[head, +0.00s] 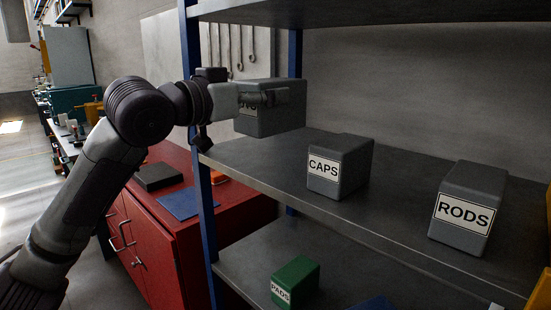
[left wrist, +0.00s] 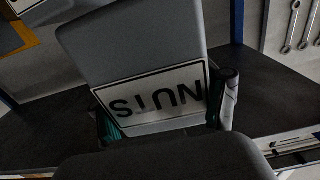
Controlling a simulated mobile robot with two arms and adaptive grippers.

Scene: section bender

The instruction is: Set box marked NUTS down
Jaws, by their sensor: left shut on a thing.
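My right gripper is not in view.
Grey boxes marked CAPS (head: 345,165) and RODS (head: 470,208) stand on the same shelf to the right. A blue post (head: 193,100) is close to my left wrist. A green PADS box (head: 295,282) is on the shelf below. A red cabinet (head: 160,235) stands at left.

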